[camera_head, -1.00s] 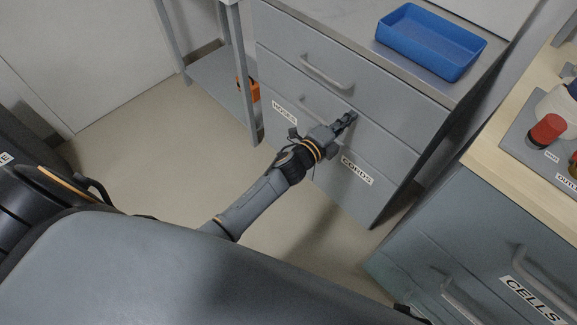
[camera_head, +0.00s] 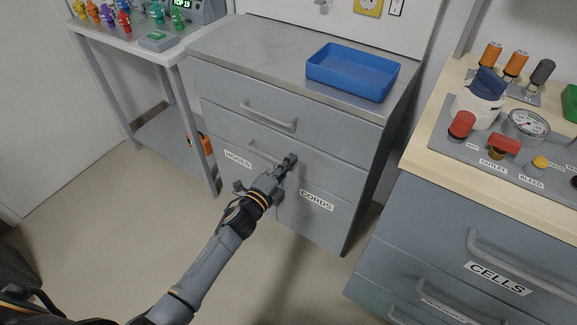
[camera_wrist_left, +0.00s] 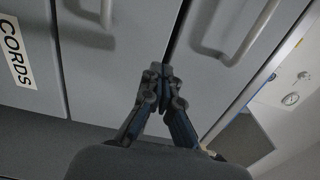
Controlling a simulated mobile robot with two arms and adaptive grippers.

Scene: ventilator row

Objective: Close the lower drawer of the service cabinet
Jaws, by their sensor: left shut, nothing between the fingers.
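The service cabinet (camera_head: 290,29) is grey, with two drawer fronts above panels labelled HOSES and CORDS. The upper drawer (camera_head: 330,127) has a bar handle and looks shut. The lower drawer (camera_head: 335,180) looks flush or nearly flush with the cabinet face; I cannot tell whether a small gap is left. Its handle (camera_head: 262,152) is partly hidden by my gripper. My left gripper (camera_head: 291,159) is shut and empty, at the lower drawer's front, right of its handle. In the left wrist view the fingertips (camera_wrist_left: 160,72) are close to the fronts; contact is unclear. My right gripper is not in view.
A blue tray (camera_head: 352,72) stands on the cabinet top. A side table (camera_head: 130,45) with coloured bottles stands left. At right, a wooden-topped bench (camera_head: 435,140) with a CELLS drawer (camera_head: 500,245) stands close to the cabinet. The floor in front is clear.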

